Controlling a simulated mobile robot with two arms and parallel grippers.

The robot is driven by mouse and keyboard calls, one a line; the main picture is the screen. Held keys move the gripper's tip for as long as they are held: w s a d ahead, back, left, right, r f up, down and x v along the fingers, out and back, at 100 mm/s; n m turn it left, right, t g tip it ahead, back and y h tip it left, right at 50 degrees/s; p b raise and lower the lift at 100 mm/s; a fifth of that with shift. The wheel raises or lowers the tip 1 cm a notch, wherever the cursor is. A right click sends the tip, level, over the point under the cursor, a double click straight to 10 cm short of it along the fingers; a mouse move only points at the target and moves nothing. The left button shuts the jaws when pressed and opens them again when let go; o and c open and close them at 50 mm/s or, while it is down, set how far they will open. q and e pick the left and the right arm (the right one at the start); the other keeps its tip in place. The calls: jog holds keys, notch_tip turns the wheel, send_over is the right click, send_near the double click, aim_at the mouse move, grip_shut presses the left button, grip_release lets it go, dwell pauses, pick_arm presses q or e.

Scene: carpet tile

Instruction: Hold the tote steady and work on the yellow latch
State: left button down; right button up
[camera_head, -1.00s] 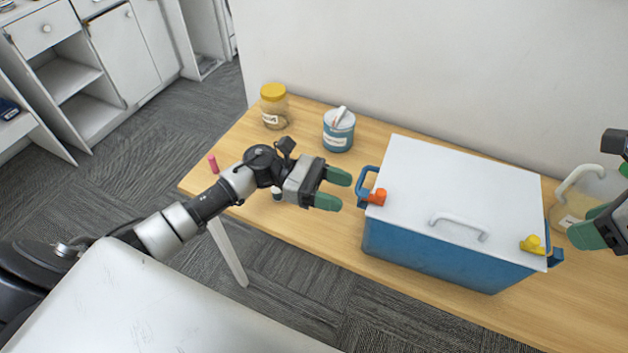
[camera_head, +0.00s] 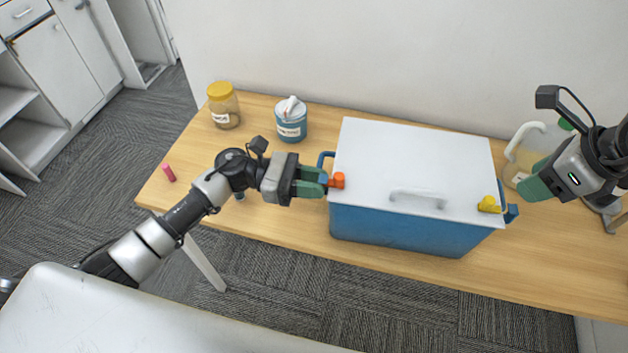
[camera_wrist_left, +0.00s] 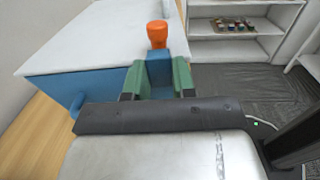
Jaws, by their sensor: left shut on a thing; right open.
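The blue tote (camera_head: 400,228) with a white lid (camera_head: 410,155) stands on the wooden table. A yellow latch (camera_head: 488,204) sits at its right end and an orange latch (camera_head: 337,181) at its left end. My left gripper (camera_head: 324,183) is shut on the tote's blue left handle (camera_head: 322,160). In the left wrist view, the left gripper's green fingers (camera_wrist_left: 158,82) flank a blue part of the handle below the orange latch (camera_wrist_left: 157,34). My right gripper (camera_head: 535,184) is open, above and right of the yellow latch and apart from it. The yellow latch is out of the left wrist view.
A jug (camera_head: 522,150) stands behind my right gripper, partly hidden. A yellow-lidded jar (camera_head: 224,108), a blue tub (camera_head: 291,124) and a pink cylinder (camera_head: 168,173) stand left of the tote.

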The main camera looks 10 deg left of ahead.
grip_shut()
jog(key=s+a+f+g+h, duration=0.25)
jog(key=a+h, duration=0.45)
jog(key=a, duration=0.7)
jog(key=h, duration=0.4)
send_near(486, 216)
jog(key=s+f, duration=0.3)
jog(key=s, duration=0.1)
jog(key=w+d, duration=0.1)
jog(key=w+d+t, duration=0.1)
jog(key=shift+w+d+f, duration=0.25)
jog(key=shift+w+f, duration=0.15)
jog(key=shift+w+d, duration=0.35)
jog(key=shift+w, duration=0.05)
